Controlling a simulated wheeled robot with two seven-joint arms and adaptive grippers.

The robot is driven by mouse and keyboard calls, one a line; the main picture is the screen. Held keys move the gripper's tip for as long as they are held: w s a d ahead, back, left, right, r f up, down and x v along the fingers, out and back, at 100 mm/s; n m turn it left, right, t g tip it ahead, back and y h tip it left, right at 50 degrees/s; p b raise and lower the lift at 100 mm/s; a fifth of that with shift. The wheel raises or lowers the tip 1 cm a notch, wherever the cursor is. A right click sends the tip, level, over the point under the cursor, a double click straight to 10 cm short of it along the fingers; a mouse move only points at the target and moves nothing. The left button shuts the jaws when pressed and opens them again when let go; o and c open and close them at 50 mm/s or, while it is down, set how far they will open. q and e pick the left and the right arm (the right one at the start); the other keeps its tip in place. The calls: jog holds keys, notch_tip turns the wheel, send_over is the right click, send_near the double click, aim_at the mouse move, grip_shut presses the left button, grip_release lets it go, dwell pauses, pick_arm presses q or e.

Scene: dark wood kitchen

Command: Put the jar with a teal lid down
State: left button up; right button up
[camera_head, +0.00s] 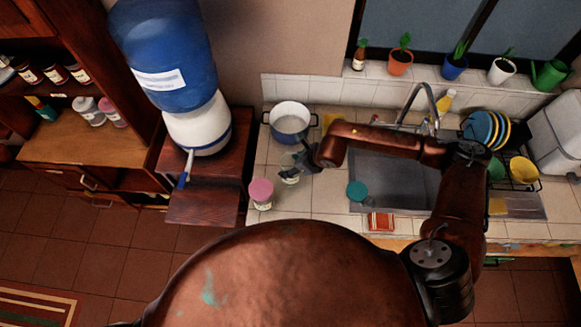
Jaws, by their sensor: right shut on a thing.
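My right gripper (303,159) is at the left part of the counter, its arm reaching in from the right across the sink. It is shut on a pale, see-through jar (289,175), just in front of the white pot. The gripper covers part of this jar, and its lid colour cannot be made out. I cannot tell whether its base touches the counter. A round teal lid (357,190) shows at the sink's front left corner; no jar body is clear under it. My left gripper is not in view.
A jar with a pink lid (261,192) stands in front and to the left of the held jar. The sink (395,183) and a red box (380,222) are to the right. Some tiled counter (317,203) is bare.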

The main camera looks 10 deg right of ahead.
jog(key=shift+w+f+p, duration=0.15)
jog(key=shift+f+p, duration=0.05)
jog(key=shift+f, duration=0.7)
jog(key=shift+w+f+p, duration=0.1)
jog(key=shift+f+p, duration=0.05)
jog(key=shift+f, duration=0.7)
jog(key=shift+f, duration=0.2)
jog(key=o, duration=1.5)
jog(key=shift+o, duration=0.2)
